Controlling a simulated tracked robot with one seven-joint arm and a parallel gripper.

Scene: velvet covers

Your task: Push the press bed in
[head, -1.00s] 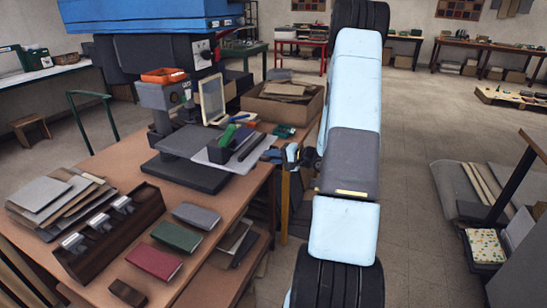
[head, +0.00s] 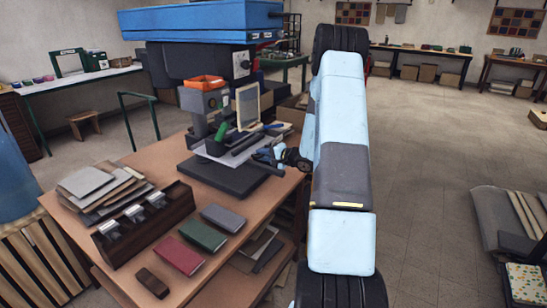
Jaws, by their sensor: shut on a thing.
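The hand press (head: 205,102) stands on the wooden workbench, with a dark grey base plate (head: 225,182). Its press bed (head: 240,158) is a flat plate with a white sheet, a green-handled tool and a dark bar on it. The bed lies over the base, with its inner part close to the press column. My gripper (head: 266,156) is at the bed's right end, low beside the bench edge, and is shut on the press bed there. The exact contact is small and partly hidden by the dark wrist.
My arm covers the strip right of the bench. Open floor (head: 425,170) lies to the right.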

